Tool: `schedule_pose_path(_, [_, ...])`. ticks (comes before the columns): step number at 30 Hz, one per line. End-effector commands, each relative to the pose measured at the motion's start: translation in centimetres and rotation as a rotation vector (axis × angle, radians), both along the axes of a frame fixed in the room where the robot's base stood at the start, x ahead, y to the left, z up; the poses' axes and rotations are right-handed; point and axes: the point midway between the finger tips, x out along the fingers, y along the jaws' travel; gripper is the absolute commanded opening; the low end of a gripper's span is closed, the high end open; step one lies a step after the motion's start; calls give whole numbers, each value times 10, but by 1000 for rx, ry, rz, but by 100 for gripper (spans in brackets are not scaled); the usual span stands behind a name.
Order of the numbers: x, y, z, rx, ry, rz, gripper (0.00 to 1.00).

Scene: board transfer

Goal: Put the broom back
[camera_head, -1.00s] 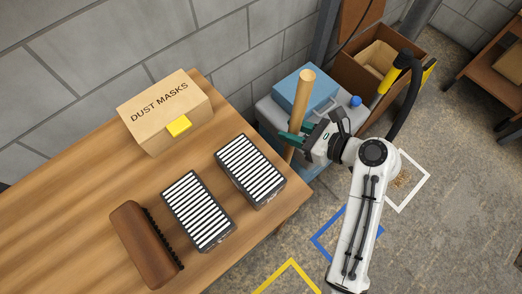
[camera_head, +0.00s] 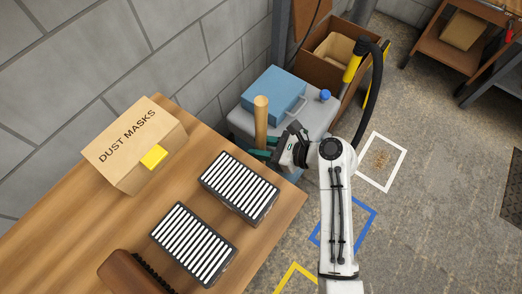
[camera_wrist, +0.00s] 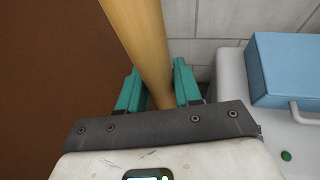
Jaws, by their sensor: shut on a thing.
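The broom's pale wooden handle (camera_head: 261,118) stands nearly upright between the wooden table and the grey cabinet. My gripper (camera_head: 265,147) is shut on it below its top end. In the wrist view the handle (camera_wrist: 140,40) runs up between the two green fingers of my gripper (camera_wrist: 157,90), which close around it from both sides. The broom's lower end and head are hidden in both views.
A blue case (camera_head: 272,94) and a blue-capped item (camera_head: 324,96) sit on the grey cabinet (camera_head: 240,121). The table (camera_head: 62,232) holds a dust mask box (camera_head: 133,143), two striped-top blocks (camera_head: 239,185) and a brown brush (camera_head: 130,274).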

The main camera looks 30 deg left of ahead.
Motion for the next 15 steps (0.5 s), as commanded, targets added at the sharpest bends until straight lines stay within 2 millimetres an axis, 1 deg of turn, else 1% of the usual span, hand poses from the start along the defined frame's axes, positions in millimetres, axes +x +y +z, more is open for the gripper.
schedule_pose_path(1, [1,0,-8,2,0,0,0])
schedule_pose_path(3, [1,1,-17,2,1,-1,0])
schedule_pose_path(5, [1,1,-23,3,0,-1,0])
schedule_pose_path(15, [1,0,-25,3,-1,-1,0])
